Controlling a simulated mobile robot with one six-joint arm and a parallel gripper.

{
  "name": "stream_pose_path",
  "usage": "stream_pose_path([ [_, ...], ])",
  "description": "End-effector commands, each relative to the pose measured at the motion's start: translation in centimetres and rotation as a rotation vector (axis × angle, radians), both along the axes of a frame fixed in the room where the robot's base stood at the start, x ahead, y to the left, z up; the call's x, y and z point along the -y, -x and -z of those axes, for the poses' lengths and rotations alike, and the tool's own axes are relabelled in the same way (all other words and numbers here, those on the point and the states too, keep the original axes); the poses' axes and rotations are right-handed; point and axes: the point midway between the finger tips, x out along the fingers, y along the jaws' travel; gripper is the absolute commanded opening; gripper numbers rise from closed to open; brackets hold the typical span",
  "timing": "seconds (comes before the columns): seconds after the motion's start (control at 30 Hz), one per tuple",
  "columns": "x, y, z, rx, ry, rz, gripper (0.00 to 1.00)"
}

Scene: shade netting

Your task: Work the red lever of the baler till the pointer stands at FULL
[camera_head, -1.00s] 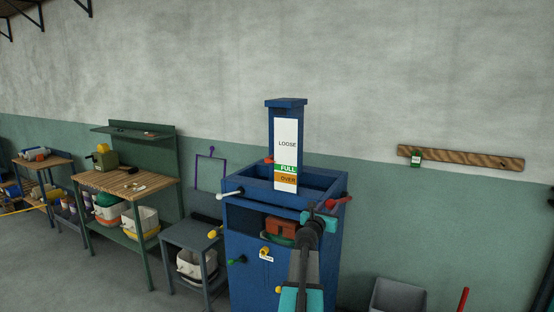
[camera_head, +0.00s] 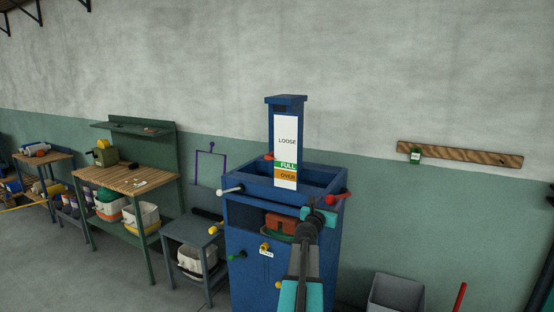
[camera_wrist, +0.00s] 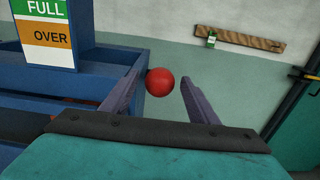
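The blue baler (camera_head: 239,262) stands in the middle of the head view. Its red lever (camera_head: 339,199) sticks out at the top right. In the wrist view the lever's round red knob (camera_wrist: 160,82) sits in the gap by the fingertips of my gripper (camera_wrist: 163,80). The fingers are apart and not closed on it. In the head view my gripper (camera_head: 318,208) is just below the lever. The upright scale (camera_head: 286,130) reads LOOSE, FULL, OVER from top down. A small red-orange pointer (camera_head: 268,156) shows at its left edge, beside the low part of LOOSE, slightly above the green FULL band.
A white-knobbed lever (camera_head: 230,190) and yellow and green knobs are on the baler's left and front. A grey side table (camera_head: 190,229) and wooden workbench (camera_head: 125,178) stand left. A grey bin (camera_head: 397,292) is on the floor right.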

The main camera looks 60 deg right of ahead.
Motion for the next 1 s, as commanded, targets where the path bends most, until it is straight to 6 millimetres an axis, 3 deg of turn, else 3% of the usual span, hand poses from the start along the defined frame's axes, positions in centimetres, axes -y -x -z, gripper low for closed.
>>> stream_pose_path([
  [0.27, -0.4, 0.0, 0.0, 0.000, 0.001, -0.001, 0.54],
  [1.0, -4.2, 0.2, -0.1, 0.000, 0.001, -0.002, 0.54],
])
